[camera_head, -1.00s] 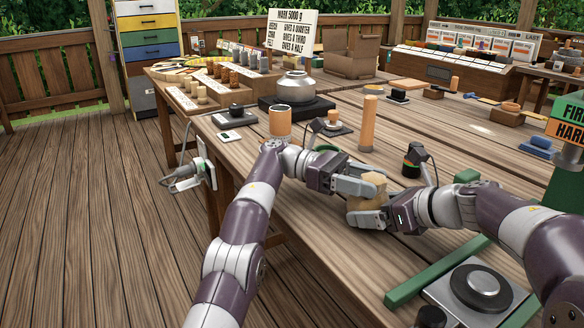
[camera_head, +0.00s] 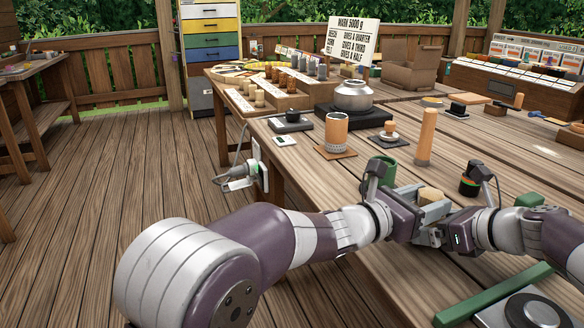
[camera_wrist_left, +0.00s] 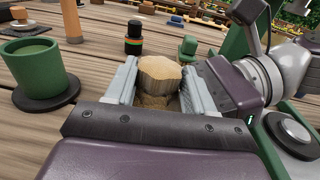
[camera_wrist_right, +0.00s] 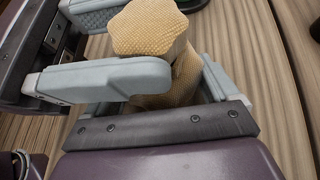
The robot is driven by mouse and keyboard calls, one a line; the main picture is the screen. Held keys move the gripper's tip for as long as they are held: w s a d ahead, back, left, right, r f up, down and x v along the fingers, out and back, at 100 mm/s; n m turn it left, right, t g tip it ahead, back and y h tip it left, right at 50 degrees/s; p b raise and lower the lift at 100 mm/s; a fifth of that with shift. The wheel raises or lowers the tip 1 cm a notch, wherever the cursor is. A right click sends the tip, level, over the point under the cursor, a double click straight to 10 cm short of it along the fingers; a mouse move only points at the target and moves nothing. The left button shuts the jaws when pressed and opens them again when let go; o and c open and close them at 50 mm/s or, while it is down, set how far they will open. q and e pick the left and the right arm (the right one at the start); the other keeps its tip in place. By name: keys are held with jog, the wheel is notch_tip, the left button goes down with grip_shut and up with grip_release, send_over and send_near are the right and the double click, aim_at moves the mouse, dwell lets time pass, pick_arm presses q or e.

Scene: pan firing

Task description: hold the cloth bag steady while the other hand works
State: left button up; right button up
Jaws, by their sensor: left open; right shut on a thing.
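The tan cloth bag (camera_head: 430,195) is small, with a flat-topped, knobby upper part. It stands between my two grippers near the table's front edge. My left gripper (camera_head: 436,206) is open, with one finger on each side of the bag's upper part; the left wrist view shows the bag (camera_wrist_left: 160,76) between those fingers. Whether they touch it I cannot tell. My right gripper (camera_wrist_right: 160,96) is shut on the bag's lower body (camera_wrist_right: 182,80). In the right wrist view, a left finger crosses in front of the bag. The bag's base is mostly hidden.
A green cup (camera_wrist_left: 35,78) stands on a dark round base beside my left gripper. A black jar with coloured bands (camera_head: 468,184) and a wooden cylinder (camera_head: 427,138) stand behind the bag. A green bar (camera_head: 490,297) lies at the front right.

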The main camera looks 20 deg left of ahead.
pick_arm(q)
jog(key=shift+y, duration=0.3)
jog(key=v, duration=1.1)
jog(key=shift+a+f, duration=0.15)
jog(key=shift+f, duration=0.05)
jog(key=w+a+n+y, duration=0.2)
jog(key=w+a+n, duration=0.1)
jog(key=n, duration=0.2)
jog(key=w+a+n+t+y, duration=0.1)
jog(key=w+a+n+y, duration=0.1)
jog(key=w+a+n, duration=0.2)
jog(key=w+a+n+t+y, duration=0.1)
jog(key=w+a+n+y, duration=0.1)
jog(key=n, duration=0.5)
jog(key=shift+w+a+f, duration=0.15)
jog(key=shift+w+a, duration=0.15)
jog(key=shift+a, duration=0.25)
jog(key=shift+w+a+f, duration=0.15)
jog(key=shift+w+a, duration=0.2)
jog(key=shift+a, duration=0.2)
jog(key=w+a+f+n+y, duration=0.2)
jog(key=w+a+n+y, duration=0.3)
jog(key=a+n, duration=0.6)
jog(key=w+n, duration=0.1)
jog(key=n, duration=0.1)
jog(key=shift+f+n+g+y, duration=0.15)
jog(key=shift+n+g+y, duration=0.15)
jog(key=shift+n, duration=0.1)
jog(key=shift+w, duration=0.1)
